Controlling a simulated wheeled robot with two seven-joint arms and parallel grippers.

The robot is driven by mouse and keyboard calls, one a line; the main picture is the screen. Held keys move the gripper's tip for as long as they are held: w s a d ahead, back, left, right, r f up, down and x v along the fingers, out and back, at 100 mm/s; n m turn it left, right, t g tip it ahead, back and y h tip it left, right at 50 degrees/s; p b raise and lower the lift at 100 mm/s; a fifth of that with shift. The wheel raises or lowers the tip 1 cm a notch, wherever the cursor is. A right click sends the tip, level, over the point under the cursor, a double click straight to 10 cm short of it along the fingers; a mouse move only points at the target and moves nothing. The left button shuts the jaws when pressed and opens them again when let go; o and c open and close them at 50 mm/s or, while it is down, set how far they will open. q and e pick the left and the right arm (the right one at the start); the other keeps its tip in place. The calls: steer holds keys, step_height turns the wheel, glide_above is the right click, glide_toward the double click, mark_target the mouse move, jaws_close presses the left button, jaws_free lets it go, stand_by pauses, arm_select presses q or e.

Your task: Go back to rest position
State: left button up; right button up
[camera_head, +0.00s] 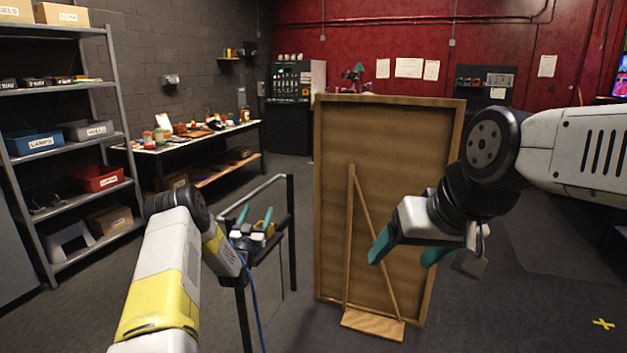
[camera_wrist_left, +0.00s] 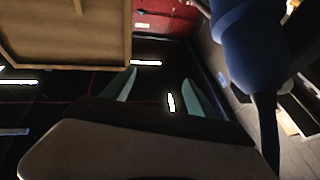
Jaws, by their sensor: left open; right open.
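My left gripper (camera_head: 256,217) is open, its two teal fingers apart and pointing up and away over the black metal stand in the head view. The left wrist view shows the same fingers (camera_wrist_left: 160,92) spread with nothing between them. My right gripper (camera_head: 408,252) is open and empty, its teal fingers pointing down and to the left in front of the wooden panel (camera_head: 415,160). I cannot tell whether the left gripper touches the stand.
The black metal stand (camera_head: 291,230) with a grey top rail is beside my left arm. The braced wooden panel stands at centre. A shelf rack (camera_head: 120,105) and a cluttered table (camera_head: 232,134) are at the left.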

arm_select(q)
step_height(320, 180, up, 14)
steer(key=d+g, duration=0.2)
steer(key=g, duration=0.2)
steer(key=s+r+g+y, duration=0.2)
steer(key=s+r+g, duration=0.2)
steer(key=s+r, duration=0.55)
steer(key=s+d+f+g, duration=0.1)
steer(key=s+g, duration=0.1)
steer(key=s, duration=1.2)
steer(key=s+d+f+n+g, duration=0.1)
steer(key=s+d+g, duration=0.1)
steer(key=s, duration=1.2)
steer(key=s+d+f+g, duration=0.1)
steer(key=s+g, duration=0.3)
steer(key=s, duration=1.1)
steer(key=shift+d+f+h, duration=0.2)
steer(key=shift+f+h, duration=0.05)
steer(key=shift+h, duration=0.05)
steer(key=shift+w, duration=0.1)
